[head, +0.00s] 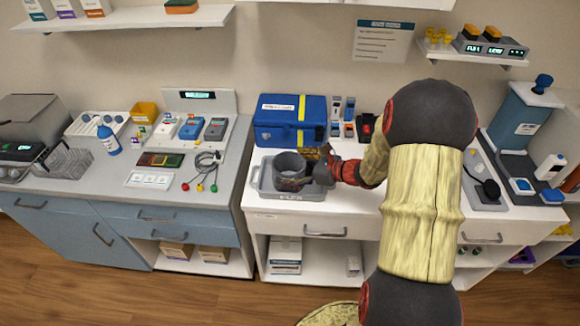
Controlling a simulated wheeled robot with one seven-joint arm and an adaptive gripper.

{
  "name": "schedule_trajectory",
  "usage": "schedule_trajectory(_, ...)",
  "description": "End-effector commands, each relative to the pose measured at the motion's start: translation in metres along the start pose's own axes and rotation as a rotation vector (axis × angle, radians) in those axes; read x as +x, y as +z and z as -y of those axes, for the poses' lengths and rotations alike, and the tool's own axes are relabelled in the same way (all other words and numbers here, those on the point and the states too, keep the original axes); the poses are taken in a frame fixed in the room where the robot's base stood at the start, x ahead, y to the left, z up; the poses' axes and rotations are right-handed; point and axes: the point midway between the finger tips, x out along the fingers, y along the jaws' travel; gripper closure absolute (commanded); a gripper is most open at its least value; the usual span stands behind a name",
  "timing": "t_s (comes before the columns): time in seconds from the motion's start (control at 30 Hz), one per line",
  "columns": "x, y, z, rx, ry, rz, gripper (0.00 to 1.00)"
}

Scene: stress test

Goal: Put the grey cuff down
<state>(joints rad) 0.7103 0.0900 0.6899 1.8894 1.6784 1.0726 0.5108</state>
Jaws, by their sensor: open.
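The grey cuff (288,164), a round, open-topped band, is upright in the grey tray (262,184) on the white counter. My gripper (309,170) is open at the cuff's right side, low over the tray. The fingers overlap the cuff's right edge in this view, and I cannot tell whether they touch it. The cuff's lower right part is hidden behind the gripper.
A blue case (289,121) stands right behind the tray, with small blue-topped items (342,114) beside it. A cable with coloured clips (203,168) lies on the left counter. My arm covers the counter's right middle.

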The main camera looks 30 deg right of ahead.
Motion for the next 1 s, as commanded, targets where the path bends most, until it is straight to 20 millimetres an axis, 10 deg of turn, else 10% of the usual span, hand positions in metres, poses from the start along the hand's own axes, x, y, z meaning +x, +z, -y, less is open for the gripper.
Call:
schedule_trajectory(0.5, -0.098, 0.002, 0.001, 0.001, -0.005, -0.001, 0.0)
schedule_trajectory(0.77, -0.116, 0.005, -0.005, -0.023, 0.014, -0.008, 0.0)
schedule_trajectory(1.0, -0.1, 0.061, -0.103, -0.471, 0.294, -0.144, 0.0)
